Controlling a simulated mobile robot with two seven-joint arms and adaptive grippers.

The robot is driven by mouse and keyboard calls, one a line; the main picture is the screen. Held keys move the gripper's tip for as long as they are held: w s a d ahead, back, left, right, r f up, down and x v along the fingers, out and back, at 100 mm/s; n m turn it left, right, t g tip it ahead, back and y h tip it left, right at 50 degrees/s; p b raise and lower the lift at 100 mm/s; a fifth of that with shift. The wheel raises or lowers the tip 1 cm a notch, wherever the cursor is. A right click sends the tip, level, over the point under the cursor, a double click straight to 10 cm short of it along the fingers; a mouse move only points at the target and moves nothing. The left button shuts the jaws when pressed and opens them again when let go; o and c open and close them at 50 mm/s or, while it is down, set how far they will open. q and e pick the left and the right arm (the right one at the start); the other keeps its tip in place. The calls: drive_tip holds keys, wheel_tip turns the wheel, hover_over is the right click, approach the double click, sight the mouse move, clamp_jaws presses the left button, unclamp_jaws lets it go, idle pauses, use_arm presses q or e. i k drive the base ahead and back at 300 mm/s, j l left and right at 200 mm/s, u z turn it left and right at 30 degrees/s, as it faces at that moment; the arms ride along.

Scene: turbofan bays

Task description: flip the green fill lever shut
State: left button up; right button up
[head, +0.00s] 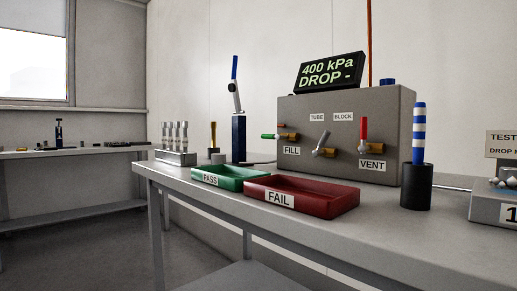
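The green fill lever (269,136) is on the left of the grey valve box (347,110). It lies about level and points left from its brass valve, above the FILL label (292,151). Right of it on the same box are a silver lever (323,141), tilted up, and a red lever (363,130), upright above the VENT label (372,165). Neither of my grippers shows in the head view.
A green PASS tray (231,184) and a red FAIL tray (335,203) lie on the bench (400,225) before the box. A blue-handled tool (238,130) stands left. A blue-and-white striped rod (419,135) stands in a black holder (416,190) at right.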

sight(268, 136)
drive_tip(key=i+j+z, duration=0.2)
drive_tip(key=j, duration=0.5)
drive_tip(key=i+j+z, duration=0.15)
drive_tip(key=j, duration=0.6)
drive_tip(key=i+j+z, duration=0.2)
drive_tip(key=j, duration=0.55)
drive_tip(key=i+j+z, duration=0.2)
drive_tip(key=j, duration=0.6)
drive_tip(key=j+z, duration=0.15)
drive_tip(key=j, duration=0.6)
